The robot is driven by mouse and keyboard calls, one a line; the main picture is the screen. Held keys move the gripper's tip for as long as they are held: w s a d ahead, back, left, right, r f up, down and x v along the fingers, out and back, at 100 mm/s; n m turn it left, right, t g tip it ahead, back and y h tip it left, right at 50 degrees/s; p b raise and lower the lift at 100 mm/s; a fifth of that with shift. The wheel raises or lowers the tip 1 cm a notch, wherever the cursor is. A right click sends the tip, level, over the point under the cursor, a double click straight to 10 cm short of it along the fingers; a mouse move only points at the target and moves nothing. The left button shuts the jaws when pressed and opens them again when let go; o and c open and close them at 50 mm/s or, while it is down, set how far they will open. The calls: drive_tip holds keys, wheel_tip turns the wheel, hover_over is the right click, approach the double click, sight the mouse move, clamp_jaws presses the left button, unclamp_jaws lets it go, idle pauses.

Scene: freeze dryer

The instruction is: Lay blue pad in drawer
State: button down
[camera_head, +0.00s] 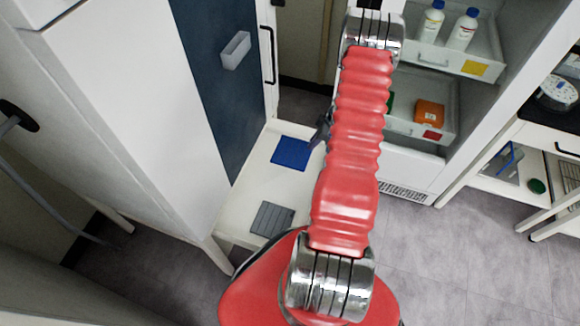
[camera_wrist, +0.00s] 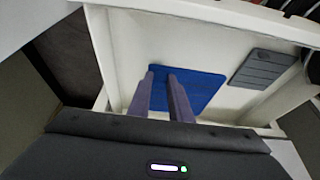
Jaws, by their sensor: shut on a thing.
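The blue pad (camera_head: 291,153) lies flat, or nearly so, over the far part of the white open drawer (camera_head: 236,216). In the wrist view the pad (camera_wrist: 207,88) is at and beyond my fingertips, within the pale drawer walls (camera_wrist: 103,50). My gripper (camera_wrist: 161,74) has its two fingers close together over the pad's left part and is shut on it. In the head view my gripper (camera_head: 322,132) is mostly hidden behind my red arm, beside the pad's right edge. I cannot tell whether the pad touches the drawer floor.
A grey ribbed pad (camera_head: 272,218) lies at the drawer's near end. A tall white cabinet with a dark blue panel (camera_head: 222,75) stands at left. White shelves at right hold two bottles (camera_head: 463,29) and an orange box (camera_head: 429,114). Grey floor (camera_head: 460,255) is clear at lower right.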

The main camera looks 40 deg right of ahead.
drive_tip(key=shift+f, duration=2.25)
drive_tip(key=shift+f, duration=2.1)
drive_tip(key=shift+f, duration=0.6)
drive_tip(key=c, duration=1.6)
unclamp_jaws()
drive_tip(key=shift+r, duration=0.55)
drive_tip(key=v, duration=1.2)
